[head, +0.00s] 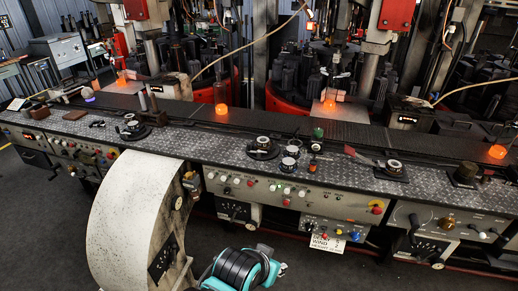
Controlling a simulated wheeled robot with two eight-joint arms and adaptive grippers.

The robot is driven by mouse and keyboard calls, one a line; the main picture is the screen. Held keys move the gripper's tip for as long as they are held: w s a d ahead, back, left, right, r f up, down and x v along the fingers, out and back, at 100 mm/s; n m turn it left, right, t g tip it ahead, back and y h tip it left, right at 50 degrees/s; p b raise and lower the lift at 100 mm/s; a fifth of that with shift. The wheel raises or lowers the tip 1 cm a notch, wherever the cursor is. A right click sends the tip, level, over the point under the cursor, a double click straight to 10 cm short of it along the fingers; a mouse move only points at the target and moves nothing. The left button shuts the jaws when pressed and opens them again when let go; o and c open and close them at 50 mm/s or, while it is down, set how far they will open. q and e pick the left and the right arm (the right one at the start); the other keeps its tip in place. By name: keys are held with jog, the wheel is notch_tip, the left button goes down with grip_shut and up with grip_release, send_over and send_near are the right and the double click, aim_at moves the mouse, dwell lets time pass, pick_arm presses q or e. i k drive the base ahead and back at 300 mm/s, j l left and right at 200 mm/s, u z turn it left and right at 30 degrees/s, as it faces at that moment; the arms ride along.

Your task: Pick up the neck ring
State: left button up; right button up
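I cannot tell for sure which part is the neck ring. Small round metal ring-like parts (290,163) sit near the middle of the long patterned metal bench top. Larger round dark parts with metallic tops lie on black plates along the same bench: one left of the rings (263,146), one to the right (393,167) and one farther left (132,127). All of these rest on the bench with nothing holding them.
Control panels with knobs (295,192) line the bench front. A large pale curved housing (125,215) juts out at left. Glowing orange pieces (221,109) stand behind the bench near the red-based machines (290,98). A brush-like tool (360,155) lies on the bench. Dark floor is open at lower left.

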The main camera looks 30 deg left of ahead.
aim_at(263, 144)
jog(key=i+u, duration=0.25)
jog(key=i, duration=0.3)
jog(key=i+l+u, duration=0.25)
jog(key=i, duration=0.25)
